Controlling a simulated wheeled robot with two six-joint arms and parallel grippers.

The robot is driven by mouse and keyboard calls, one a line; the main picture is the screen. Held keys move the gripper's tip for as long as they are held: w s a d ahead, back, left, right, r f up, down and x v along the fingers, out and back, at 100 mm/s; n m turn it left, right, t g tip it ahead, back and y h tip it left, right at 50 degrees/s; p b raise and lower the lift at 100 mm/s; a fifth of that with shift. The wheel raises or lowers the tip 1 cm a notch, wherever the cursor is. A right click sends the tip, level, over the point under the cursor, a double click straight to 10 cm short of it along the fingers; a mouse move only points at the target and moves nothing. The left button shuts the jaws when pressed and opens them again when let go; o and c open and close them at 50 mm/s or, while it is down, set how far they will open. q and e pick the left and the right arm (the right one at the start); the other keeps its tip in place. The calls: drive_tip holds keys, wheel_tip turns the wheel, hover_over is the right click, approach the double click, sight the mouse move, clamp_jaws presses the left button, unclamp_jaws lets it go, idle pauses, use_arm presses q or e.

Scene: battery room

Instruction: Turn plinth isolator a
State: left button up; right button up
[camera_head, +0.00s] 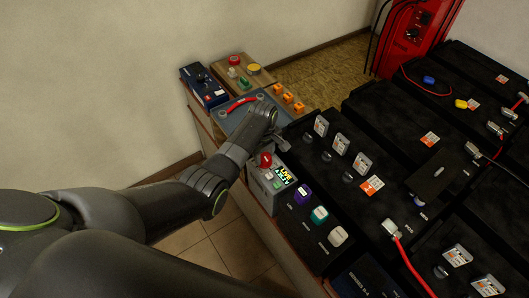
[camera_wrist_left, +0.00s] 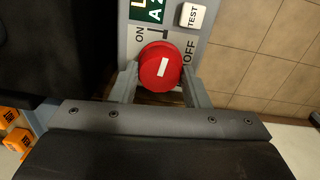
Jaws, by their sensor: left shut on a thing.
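The plinth isolator is a grey box (camera_head: 258,184) at the front edge of the bench, with a red round knob (camera_head: 265,160) and a lit display (camera_head: 284,175). In the left wrist view the red knob (camera_wrist_left: 161,66) carries a white bar that stands nearly upright, slightly tilted. ON is printed at its upper left and OFF at its right. My left gripper (camera_wrist_left: 158,88) is shut on the knob, one finger on each side. In the head view my left gripper (camera_head: 272,150) reaches the knob from above. My right gripper is not in view.
Black battery blocks (camera_head: 385,110) with tags and cables fill the right. Purple (camera_head: 302,194), teal and white plugs stand in a row beside the isolator. A blue device (camera_head: 204,86), a board with coloured buttons (camera_head: 238,72) and orange blocks (camera_head: 288,98) lie behind. A white TEST button (camera_wrist_left: 193,16) adjoins the knob.

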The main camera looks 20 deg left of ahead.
use_arm(q)
drive_tip(key=m+p, duration=0.1)
drive_tip(key=m, duration=0.2)
drive_tip(key=shift+r+p, duration=0.15)
drive_tip(key=shift+p, duration=0.25)
drive_tip(key=m+p, duration=0.1)
drive_tip(key=m, duration=0.3)
drive_tip(key=m+p, duration=0.1)
drive_tip(key=m, duration=0.3)
drive_tip(key=shift+m, duration=0.3)
drive_tip(key=m, duration=0.4)
drive_tip(key=shift+w+m+g, duration=0.1)
drive_tip(key=shift+m+g, duration=0.2)
drive_tip(key=shift+m, duration=0.1)
drive_tip(key=o, duration=1)
